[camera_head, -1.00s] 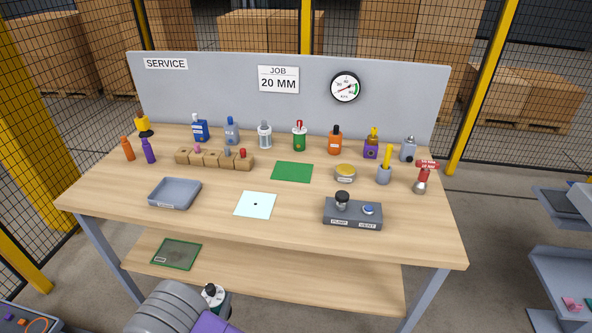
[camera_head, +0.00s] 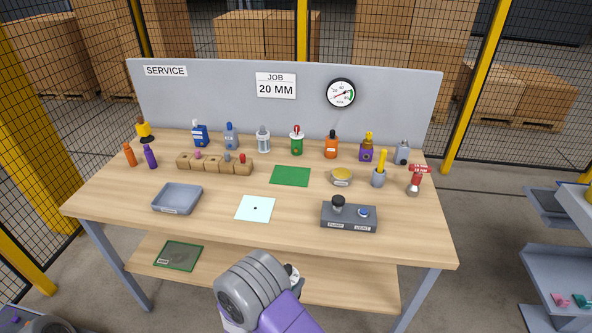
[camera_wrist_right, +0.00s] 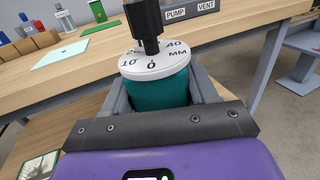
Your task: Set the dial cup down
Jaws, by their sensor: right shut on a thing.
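The dial cup (camera_wrist_right: 157,78) has a teal body, a white dial marked in MM and a black stem on top. My right gripper (camera_wrist_right: 160,94) is shut around its teal body, with one grey finger on each side. In the head view the cup (camera_head: 293,272) is mostly hidden behind my grey and purple right wrist, low in front of the table's front edge. The cup appears clear of the tabletop (camera_head: 225,232). My left gripper is not in view.
On the table are a pale square sheet with a dark dot (camera_head: 255,209), a green mat (camera_head: 290,176), a grey tray (camera_head: 177,198) and a pump and vent box (camera_head: 349,217). Several bottles stand at the back. A lower shelf (camera_head: 222,262) runs under the tabletop.

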